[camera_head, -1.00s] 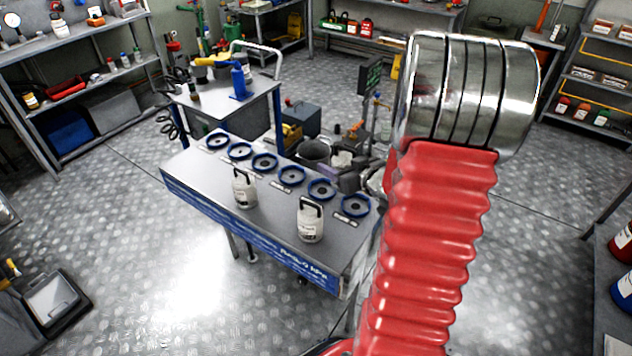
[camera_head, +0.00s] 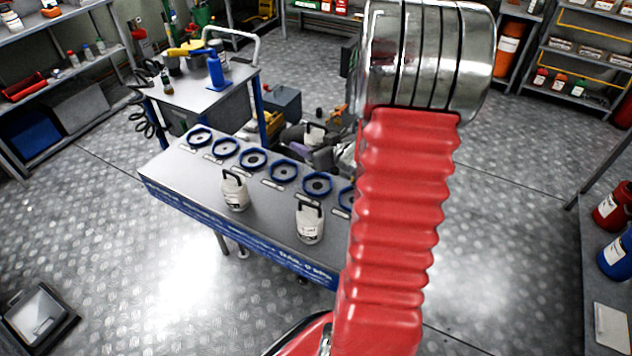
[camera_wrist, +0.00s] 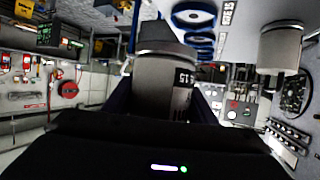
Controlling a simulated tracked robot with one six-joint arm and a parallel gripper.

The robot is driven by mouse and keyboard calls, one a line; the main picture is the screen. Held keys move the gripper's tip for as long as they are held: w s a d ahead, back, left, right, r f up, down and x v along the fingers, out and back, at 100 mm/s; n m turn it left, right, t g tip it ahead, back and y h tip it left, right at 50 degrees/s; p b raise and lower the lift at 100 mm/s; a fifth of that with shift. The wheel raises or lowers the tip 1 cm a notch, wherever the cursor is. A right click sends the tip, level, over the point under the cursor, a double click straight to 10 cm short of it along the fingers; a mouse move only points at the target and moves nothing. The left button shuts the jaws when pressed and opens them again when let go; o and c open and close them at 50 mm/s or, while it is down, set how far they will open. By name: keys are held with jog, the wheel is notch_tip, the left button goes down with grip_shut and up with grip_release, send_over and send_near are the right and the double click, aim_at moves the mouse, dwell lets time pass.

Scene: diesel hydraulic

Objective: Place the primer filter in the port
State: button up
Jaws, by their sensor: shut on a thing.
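A white-grey filter canister (camera_wrist: 165,82) with a dark top is between the fingers of my gripper (camera_wrist: 163,102) in the wrist view. My gripper is shut on it. Its label is only partly visible and I cannot read its name. In the head view a white canister with a black handle (camera_head: 315,133) shows just beyond the bench, apart from the ports. The ports are a row of blue rings (camera_head: 253,159) along the bench's far side, with small labels too small to read. The right-end ring (camera_head: 346,198) is partly hidden by my red arm.
Two other white canisters, a left one (camera_head: 234,190) and a right one (camera_head: 310,224), stand on the grey bench (camera_head: 180,172). A side table (camera_head: 205,98) with a blue bottle is behind left. Shelves line the walls. Open floor lies around the bench.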

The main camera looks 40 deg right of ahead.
jog(key=shift+f, duration=2.9)
jog(key=shift+f, duration=2.05)
jog(key=o, duration=1.2)
jog(key=shift+f, duration=0.15)
jog(key=shift+o, duration=0.2)
jog(key=v, duration=1.2)
jog(key=shift+w, duration=0.1)
